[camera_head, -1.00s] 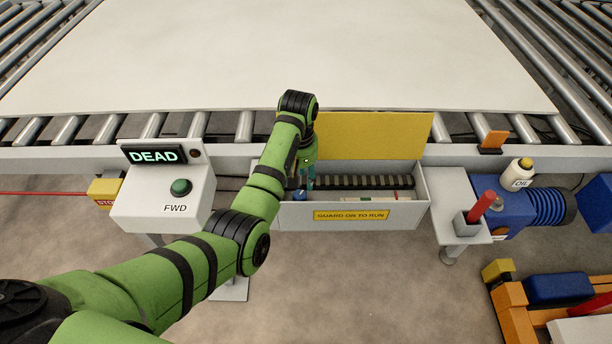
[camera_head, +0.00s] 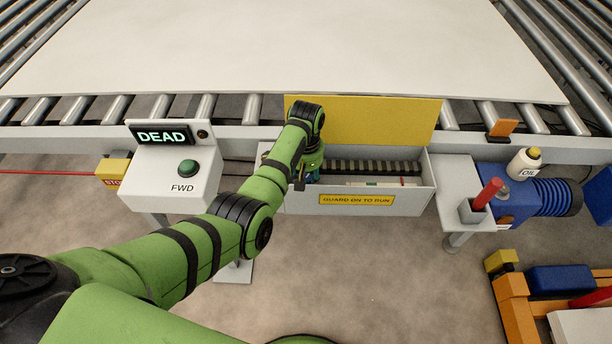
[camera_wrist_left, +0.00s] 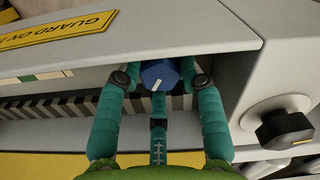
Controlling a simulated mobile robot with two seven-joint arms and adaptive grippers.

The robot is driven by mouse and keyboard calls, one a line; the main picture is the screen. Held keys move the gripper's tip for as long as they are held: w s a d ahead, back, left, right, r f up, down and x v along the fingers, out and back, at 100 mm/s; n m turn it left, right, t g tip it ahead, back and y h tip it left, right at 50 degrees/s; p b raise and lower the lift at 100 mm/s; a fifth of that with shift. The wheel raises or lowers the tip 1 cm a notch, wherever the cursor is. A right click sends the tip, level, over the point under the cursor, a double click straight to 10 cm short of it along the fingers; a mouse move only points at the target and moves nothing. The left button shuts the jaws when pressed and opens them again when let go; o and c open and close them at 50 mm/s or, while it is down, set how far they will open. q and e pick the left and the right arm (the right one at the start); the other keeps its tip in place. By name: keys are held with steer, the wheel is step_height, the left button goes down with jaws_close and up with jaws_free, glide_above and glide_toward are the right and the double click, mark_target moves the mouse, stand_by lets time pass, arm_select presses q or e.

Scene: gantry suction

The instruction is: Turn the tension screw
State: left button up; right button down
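The tension screw appears to be the blue knob (camera_wrist_left: 158,74) with a white mark, at the box's inner wall in the left wrist view. My left gripper (camera_wrist_left: 160,80) has its teal fingers on either side of this knob, with the fingertips close to it. Whether they press on it I cannot tell. In the head view my left gripper (camera_head: 309,172) reaches down into the left end of the grey box (camera_head: 415,200), and it largely hides the knob there. My right gripper is not in view.
A yellow guard panel (camera_head: 375,122) stands behind the box. A black knob (camera_wrist_left: 285,130) is on the grey wall at the right in the wrist view. The control box (camera_head: 165,180) reads DEAD. A red-handled post (camera_head: 488,192) and oil bottle (camera_head: 524,164) stand right.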

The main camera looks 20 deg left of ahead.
arm_select(q)
steer(key=shift+r+n+p, duration=0.2)
steer(key=shift+n+p, duration=0.2)
steer(key=shift+p, duration=0.15)
steer(key=shift+n, duration=0.5)
steer(key=shift+f+n+p, duration=0.2)
steer(key=shift+n+p, duration=0.2)
steer(key=shift+n, duration=0.1)
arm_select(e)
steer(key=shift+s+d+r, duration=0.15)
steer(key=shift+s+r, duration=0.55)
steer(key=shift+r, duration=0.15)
arm_select(q)
steer(key=o, duration=0.9)
steer(key=shift+c, duration=0.2)
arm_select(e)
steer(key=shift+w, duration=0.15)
arm_select(q)
steer(key=shift+r, duration=0.1)
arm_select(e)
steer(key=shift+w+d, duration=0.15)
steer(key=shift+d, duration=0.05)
